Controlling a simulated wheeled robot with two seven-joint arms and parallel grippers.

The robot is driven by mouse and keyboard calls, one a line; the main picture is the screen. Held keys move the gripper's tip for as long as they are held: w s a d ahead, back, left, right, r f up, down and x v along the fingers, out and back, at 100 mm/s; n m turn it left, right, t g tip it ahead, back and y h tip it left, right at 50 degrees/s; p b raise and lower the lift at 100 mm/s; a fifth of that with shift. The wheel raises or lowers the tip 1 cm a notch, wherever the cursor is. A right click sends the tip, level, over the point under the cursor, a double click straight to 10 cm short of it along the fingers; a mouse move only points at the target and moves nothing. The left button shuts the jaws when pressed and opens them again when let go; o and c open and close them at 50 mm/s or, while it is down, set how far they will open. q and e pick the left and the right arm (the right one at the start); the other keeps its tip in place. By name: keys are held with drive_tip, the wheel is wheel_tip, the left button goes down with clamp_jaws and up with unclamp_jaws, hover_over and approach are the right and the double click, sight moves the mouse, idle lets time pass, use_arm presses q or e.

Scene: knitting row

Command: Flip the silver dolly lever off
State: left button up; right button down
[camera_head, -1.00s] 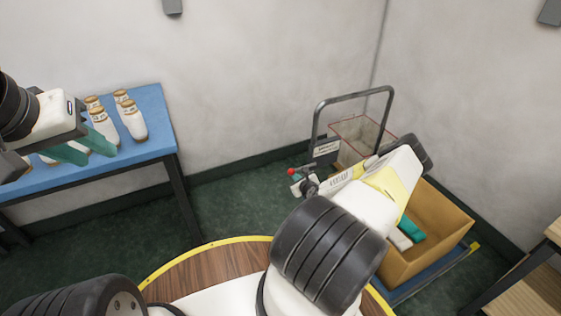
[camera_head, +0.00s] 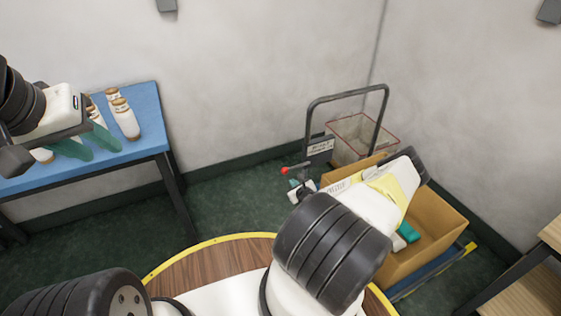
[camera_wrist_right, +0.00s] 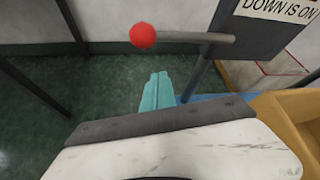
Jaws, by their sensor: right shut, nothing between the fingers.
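The dolly lever (camera_head: 297,167) is a thin silver rod with a red ball knob on its left end, beside the dolly's upright handle. In the right wrist view the lever (camera_wrist_right: 188,37) lies roughly level, its red ball to the left. A sign (camera_wrist_right: 282,12) above it reads "DOWN IS ON". My right gripper (camera_wrist_right: 157,76) has its teal fingers shut together and empty, just below the rod in that view, with no clear contact. My left gripper (camera_head: 98,150) is open over the blue table, near white bottles.
The dolly's dark handle (camera_head: 347,94) stands by the wall, with a wire basket (camera_head: 355,138) behind it. A cardboard box (camera_head: 440,215) rests on the blue dolly deck. The blue table (camera_head: 150,125) is at left, a wooden shelf (camera_head: 530,285) at right.

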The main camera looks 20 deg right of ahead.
drive_tip(key=v, duration=0.8)
drive_tip(key=shift+s+a, duration=0.15)
drive_tip(key=shift+s, duration=0.2)
drive_tip(key=s+a+r+n+g+y, duration=0.1)
drive_tip(key=a+r+n+g, duration=0.25)
drive_tip(key=r+n, duration=1.15)
drive_tip(key=a+r+n+g, duration=0.3)
drive_tip(key=a+r+n, duration=0.35)
drive_tip(key=r, duration=1.45)
drive_tip(key=s+a+r+n+y, duration=0.1)
drive_tip(key=s+a+r+n, duration=0.4)
drive_tip(key=s+r, duration=0.4)
drive_tip(key=s+a+r+n+y, duration=0.1)
drive_tip(key=s+a+r+n, duration=0.4)
drive_tip(key=s, duration=0.9)
wheel_tip(320, 180, up, 5)
drive_tip(key=shift+s+a+f+n, duration=0.2)
drive_tip(key=shift+s+a+n, duration=0.15)
drive_tip(key=shift+n, duration=0.7)
